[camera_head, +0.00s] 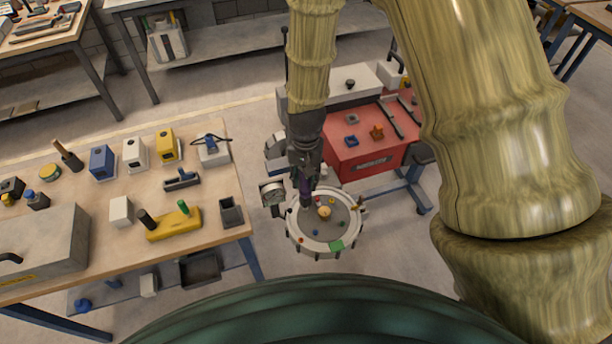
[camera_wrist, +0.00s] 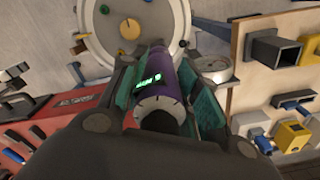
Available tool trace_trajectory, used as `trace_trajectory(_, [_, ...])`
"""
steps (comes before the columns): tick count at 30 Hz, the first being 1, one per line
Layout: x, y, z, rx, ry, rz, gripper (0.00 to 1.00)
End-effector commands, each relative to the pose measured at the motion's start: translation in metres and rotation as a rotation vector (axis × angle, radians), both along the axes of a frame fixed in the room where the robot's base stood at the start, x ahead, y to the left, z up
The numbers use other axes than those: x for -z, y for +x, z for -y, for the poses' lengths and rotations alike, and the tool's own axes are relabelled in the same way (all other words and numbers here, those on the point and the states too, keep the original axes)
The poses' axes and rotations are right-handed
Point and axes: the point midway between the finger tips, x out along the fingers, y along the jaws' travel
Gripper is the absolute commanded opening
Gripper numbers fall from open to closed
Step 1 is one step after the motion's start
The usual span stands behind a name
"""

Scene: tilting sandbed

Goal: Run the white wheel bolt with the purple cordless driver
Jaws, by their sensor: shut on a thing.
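My gripper (camera_wrist: 160,95) is shut on the purple cordless driver (camera_wrist: 165,82), which lies between its two green-padded fingers in the wrist view. A pale collar with marks and a green lit display show on the driver. In the head view my gripper (camera_head: 304,172) hangs over the left part of the round sandbed (camera_head: 297,236), with the driver (camera_head: 306,190) pointing down. The sandbed carries several small coloured pieces and a tan round knob near its middle. It also shows at the top of the wrist view (camera_wrist: 92,38). I cannot make out the white wheel bolt for certain.
A gauge (camera_head: 272,192) stands at the sandbed's left. A wooden bench (camera_head: 90,208) with coloured blocks and holders is further left. A red tool cart (camera_head: 370,158) stands behind the sandbed. Floor is clear right of the sandbed.

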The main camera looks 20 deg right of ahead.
Motion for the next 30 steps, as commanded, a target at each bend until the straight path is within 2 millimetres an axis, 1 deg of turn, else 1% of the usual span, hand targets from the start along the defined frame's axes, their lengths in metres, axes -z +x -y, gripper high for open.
trace_trajectory(30, [0.0056, -0.0010, -0.0001, 0.000, 0.000, -0.002, 0.05])
